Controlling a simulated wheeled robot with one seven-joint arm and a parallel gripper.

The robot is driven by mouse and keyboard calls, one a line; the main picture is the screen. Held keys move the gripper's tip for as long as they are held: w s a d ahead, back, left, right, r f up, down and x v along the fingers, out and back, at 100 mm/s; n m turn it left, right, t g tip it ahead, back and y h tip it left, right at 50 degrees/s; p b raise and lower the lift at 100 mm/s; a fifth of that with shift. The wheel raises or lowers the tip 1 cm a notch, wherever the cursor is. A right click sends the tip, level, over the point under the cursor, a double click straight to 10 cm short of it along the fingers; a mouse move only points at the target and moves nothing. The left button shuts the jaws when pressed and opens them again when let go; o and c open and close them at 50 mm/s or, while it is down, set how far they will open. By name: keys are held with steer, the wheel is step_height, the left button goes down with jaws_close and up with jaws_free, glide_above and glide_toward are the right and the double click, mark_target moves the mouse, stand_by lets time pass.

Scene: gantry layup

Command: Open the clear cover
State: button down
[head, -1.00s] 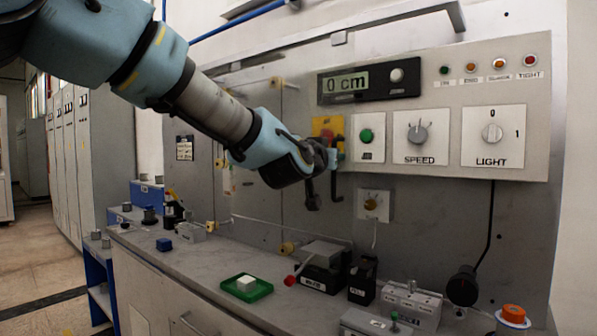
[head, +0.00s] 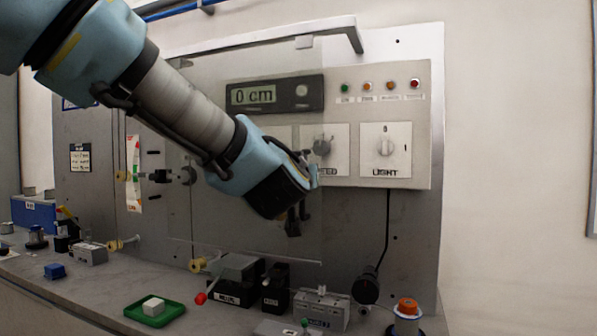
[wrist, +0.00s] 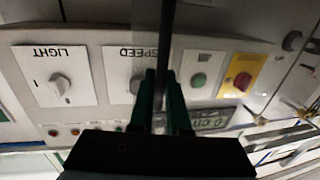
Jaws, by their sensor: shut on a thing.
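The clear cover (head: 235,235) is a see-through sheet upright in front of the grey panel in the head view. Its lower edge shows as a pale line and its right edge lies near the SPEED dial. My gripper (head: 312,178) is at that right side, in front of the SPEED plate. In the wrist view my gripper (wrist: 162,80) has its green fingers closed around a dark upright bar (wrist: 168,40), which looks like the cover's handle. My forearm hides part of the cover and the controls behind it in the head view.
The control box has a display (head: 262,94), a LIGHT switch (head: 386,148) and small lamps. The wrist view shows a green button (wrist: 199,80) and a red knob on yellow (wrist: 241,82). Below, the bench holds a green tray (head: 150,315) and small devices.

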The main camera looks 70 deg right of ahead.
steer(key=c, duration=0.9)
jaws_free()
steer(key=a+b, duration=0.1)
steer(key=a, duration=0.2)
steer(key=s+a+b, duration=0.1)
steer(key=a, duration=0.3)
steer(key=a+b, duration=0.1)
steer(key=a, duration=0.2)
steer(key=shift+s+a, duration=0.3)
steer(key=shift+w, duration=0.1)
